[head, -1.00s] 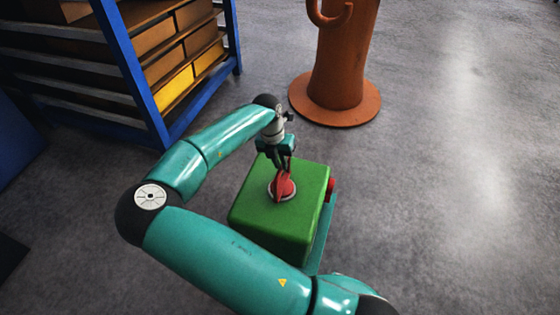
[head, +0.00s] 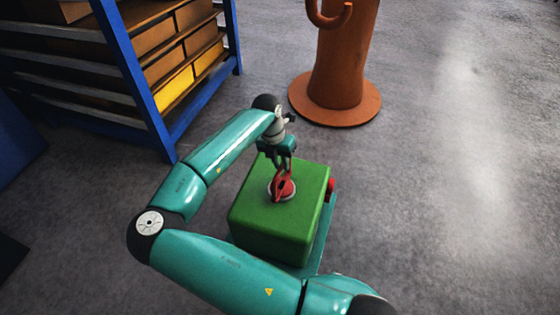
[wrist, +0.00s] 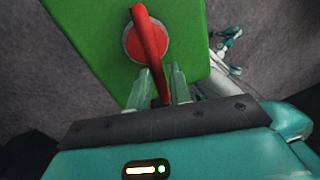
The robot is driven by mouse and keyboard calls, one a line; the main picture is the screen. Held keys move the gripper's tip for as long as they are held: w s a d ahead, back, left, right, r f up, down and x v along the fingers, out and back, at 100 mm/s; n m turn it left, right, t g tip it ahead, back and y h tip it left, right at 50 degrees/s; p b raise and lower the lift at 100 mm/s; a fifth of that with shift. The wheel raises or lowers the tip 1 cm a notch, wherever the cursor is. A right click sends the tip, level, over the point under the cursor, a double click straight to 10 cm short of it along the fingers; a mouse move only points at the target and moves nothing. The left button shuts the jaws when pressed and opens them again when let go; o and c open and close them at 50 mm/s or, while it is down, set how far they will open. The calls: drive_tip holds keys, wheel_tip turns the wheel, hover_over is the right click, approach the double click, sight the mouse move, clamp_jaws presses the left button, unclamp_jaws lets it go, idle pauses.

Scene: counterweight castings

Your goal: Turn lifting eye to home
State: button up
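The lifting eye (head: 283,188) is a red ring on a round red base with a pale rim, on top of a green block (head: 272,231). In the wrist view the eye (wrist: 149,42) shows nearly edge-on as a slanting red bar. My gripper (head: 284,167) reaches down to the eye from above. In the wrist view my gripper's two fingers (wrist: 161,82) stand on either side of the eye's near end, close against it. They look shut on it, though the exact contact is hard to see.
A red knob (head: 331,189) sits at the block's right side. A blue shelf rack (head: 139,75) with boxes stands at the back left. An orange post (head: 341,60) with a hook stands behind. The floor (head: 450,200) to the right is clear.

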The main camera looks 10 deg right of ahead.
drive_tip(key=o, duration=0.3)
drive_tip(key=shift+s+d, duration=0.1)
drive_tip(key=shift+s, duration=0.05)
drive_tip(key=shift+r, duration=0.1)
drive_tip(key=shift+w+a+r, duration=0.25)
drive_tip(key=shift+r, duration=0.1)
drive_tip(key=r, duration=0.4)
drive_tip(key=w+a+r, duration=0.1)
drive_tip(key=r, duration=0.3)
drive_tip(key=a+r, duration=0.1)
drive_tip(key=r, duration=0.3)
drive_tip(key=shift+w+r, duration=0.25)
drive_tip(key=shift+r, duration=0.05)
drive_tip(key=shift+d, duration=0.1)
